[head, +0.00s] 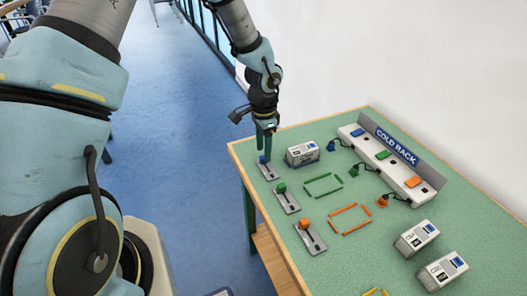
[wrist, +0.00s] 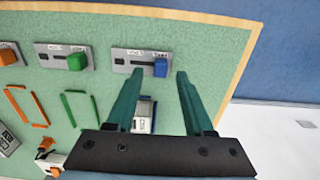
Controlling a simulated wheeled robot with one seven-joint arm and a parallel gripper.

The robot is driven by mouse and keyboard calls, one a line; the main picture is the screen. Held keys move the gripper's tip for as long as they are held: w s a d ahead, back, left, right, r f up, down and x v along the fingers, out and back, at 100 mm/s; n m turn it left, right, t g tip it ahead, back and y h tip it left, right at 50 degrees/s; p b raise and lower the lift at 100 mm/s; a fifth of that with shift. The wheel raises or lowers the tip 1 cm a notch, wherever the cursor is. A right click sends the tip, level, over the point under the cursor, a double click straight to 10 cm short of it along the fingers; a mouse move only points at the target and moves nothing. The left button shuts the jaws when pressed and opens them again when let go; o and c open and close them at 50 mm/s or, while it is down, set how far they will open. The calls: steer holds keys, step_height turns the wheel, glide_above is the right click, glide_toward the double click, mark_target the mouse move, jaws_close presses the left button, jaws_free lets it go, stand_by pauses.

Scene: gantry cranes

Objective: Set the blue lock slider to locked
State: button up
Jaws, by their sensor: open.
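The blue lock slider is a grey plate (head: 269,174) with a blue knob (head: 263,160), at the table's left edge in the head view. In the wrist view the plate (wrist: 122,55) has a dark slot, and the blue knob (wrist: 160,67) stands at its right end. Small labels on the plate are too blurred to read. My gripper (head: 265,150) points down over the blue knob. In the wrist view its two green fingers are apart, one on each side of the knob; I cannot tell whether they touch it.
A green-knob slider (head: 287,201) and an orange-knob slider (head: 310,236) stand nearer along the same edge. A white box (head: 302,154) lies right of the gripper. The COLD RACK (head: 396,146) stands at the back. More boxes (head: 417,238) lie at the right.

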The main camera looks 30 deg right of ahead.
steer(key=shift+f, duration=1.15)
jaws_close()
stand_by(0.6)
